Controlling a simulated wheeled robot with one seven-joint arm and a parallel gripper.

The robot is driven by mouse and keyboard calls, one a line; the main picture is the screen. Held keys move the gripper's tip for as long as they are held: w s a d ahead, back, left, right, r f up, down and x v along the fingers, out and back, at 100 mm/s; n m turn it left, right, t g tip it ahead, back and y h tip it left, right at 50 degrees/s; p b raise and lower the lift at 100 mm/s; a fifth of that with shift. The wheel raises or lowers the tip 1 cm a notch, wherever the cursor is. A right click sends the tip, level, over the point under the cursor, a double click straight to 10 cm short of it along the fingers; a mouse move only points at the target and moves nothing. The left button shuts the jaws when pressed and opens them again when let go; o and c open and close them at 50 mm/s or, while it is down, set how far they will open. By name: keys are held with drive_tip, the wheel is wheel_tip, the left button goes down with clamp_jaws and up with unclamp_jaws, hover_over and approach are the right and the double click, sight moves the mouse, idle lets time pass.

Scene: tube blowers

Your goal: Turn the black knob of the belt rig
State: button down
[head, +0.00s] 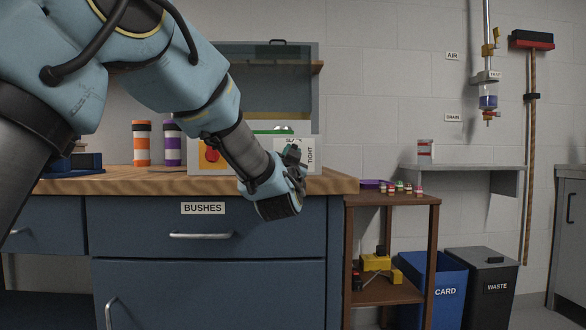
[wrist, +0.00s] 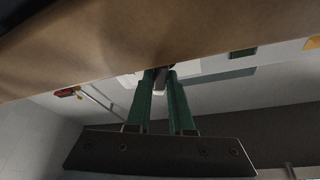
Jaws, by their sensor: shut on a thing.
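The belt rig (head: 194,168) stands on the wooden bench top, with a red button on a yellow patch and labels that read SLACK and TIGHT on its front. My gripper (head: 290,153) is at the right part of this front, between the two labels, and covers the spot there. In the wrist view my gripper's green fingers (wrist: 161,76) are close together with a small thing between their tips, against the rig's pale front. The black knob itself is hidden behind the fingers, so its turn angle cannot be seen.
The wooden bench top (head: 110,183) has its edge just below my gripper. Orange (head: 141,145) and purple (head: 172,130) banded cylinders stand left of the rig.

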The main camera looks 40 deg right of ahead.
drive_tip(key=shift+w+a+n+t+y+b, duration=0.1)
drive_tip(key=shift+n+t+y+b, duration=0.55)
drive_tip(key=shift+n, duration=1.05)
drive_tip(key=shift+n+t+y+b, duration=0.55)
drive_tip(key=shift+n+t+b, duration=0.15)
drive_tip(key=shift+n, duration=1)
drive_tip(key=c, duration=0.8)
unclamp_jaws()
drive_tip(key=v, duration=1.1)
drive_tip(key=shift+p, duration=0.35)
